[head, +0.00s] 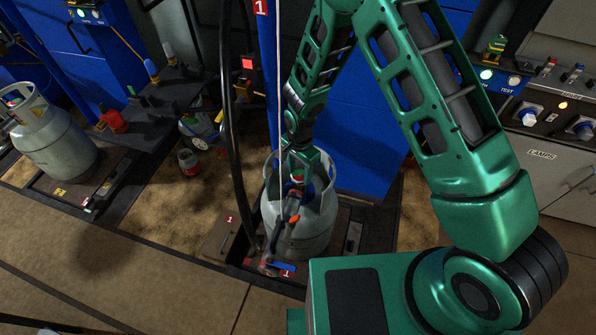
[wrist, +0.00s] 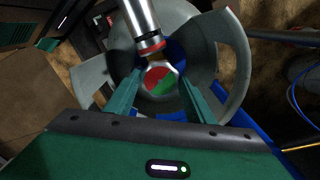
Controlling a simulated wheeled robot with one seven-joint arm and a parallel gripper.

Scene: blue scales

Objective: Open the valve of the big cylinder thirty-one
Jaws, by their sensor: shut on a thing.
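A big grey cylinder (head: 305,237) stands on the scale (head: 345,250) marked 1 in the head view; I cannot read a thirty-one on it. Its collar (wrist: 236,60) surrounds the valve in the wrist view. The valve handwheel (wrist: 160,79) has a red and green top. My gripper (head: 297,172) reaches down into the collar from above. In the wrist view my gripper (wrist: 159,92) has one finger on each side of the handwheel and is shut on it. A silvery filling head (wrist: 144,22) with a red ring reaches to the valve. The valve body beneath is hidden.
A black hose (head: 228,130) hangs left of the cylinder. Another grey cylinder (head: 50,140) stands on a scale at the left. A small red-topped can (head: 188,162) is on the floor between them. A blue panel (head: 350,140) stands behind, and a control console (head: 555,110) is at the right.

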